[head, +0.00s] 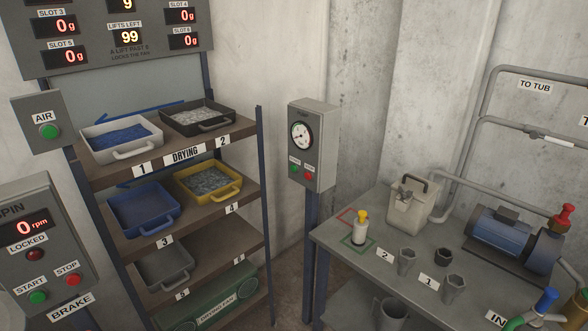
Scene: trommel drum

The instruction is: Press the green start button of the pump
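A grey control box (313,147) stands on a post in the middle of the head view. It has a round white dial (301,135) and, below it, a small green button (294,168) on the left and a red button (309,175) on the right. The small labels above the buttons are too small to read with certainty. A blue motor-like pump unit (497,235) sits on the grey table at the right. Neither of my grippers is in view, so nothing of mine shows near the box.
Other green buttons are on the AIR box (48,131) and the SPIN panel (38,297). The drying rack (257,180) with trays stands left of the control box. The table (330,237) at right holds cups, a bottle and a canister. Pipes run along the right wall.

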